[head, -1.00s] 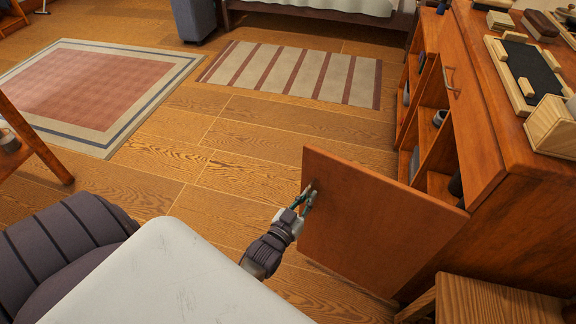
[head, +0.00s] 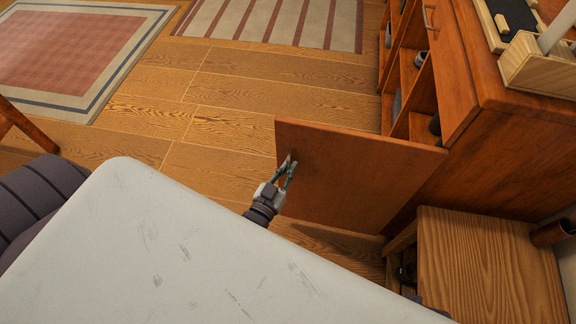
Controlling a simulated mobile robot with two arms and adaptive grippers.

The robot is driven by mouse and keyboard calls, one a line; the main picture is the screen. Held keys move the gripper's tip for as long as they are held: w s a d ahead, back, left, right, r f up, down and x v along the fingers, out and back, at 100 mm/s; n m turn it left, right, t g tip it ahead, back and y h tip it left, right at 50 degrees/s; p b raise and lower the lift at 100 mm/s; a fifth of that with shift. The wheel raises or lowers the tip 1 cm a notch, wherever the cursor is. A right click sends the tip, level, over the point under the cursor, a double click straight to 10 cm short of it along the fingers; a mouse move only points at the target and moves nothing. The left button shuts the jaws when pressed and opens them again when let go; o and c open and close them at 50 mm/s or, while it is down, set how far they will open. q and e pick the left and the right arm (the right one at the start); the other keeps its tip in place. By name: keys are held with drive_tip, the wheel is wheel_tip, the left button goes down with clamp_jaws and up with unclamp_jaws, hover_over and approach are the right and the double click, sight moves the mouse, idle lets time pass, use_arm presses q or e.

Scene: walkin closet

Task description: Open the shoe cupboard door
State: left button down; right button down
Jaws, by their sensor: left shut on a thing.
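The shoe cupboard (head: 500,165) stands at the right, a reddish wooden cabinet. Its door (head: 350,178) is swung wide open and stands out from the cabinet into the room, toward the left. Open shelves (head: 409,75) with dark and grey items show behind it. My left gripper (head: 287,168) is at the door's free edge, near its upper left corner, with its fingers closed on the handle there. The handle itself is mostly hidden by the fingers. My right gripper is not in view.
A wooden stool or bench (head: 487,265) stands beside the cabinet at the lower right, close to the door. A striped rug (head: 280,20) and a red-centred rug (head: 75,50) lie on the floor. Bare floor lies left of the door.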

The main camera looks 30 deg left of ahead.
use_arm(q)
drive_tip(key=c, duration=1.5)
unclamp_jaws()
drive_tip(key=shift+c, duration=0.2)
drive_tip(key=s, duration=1.2)
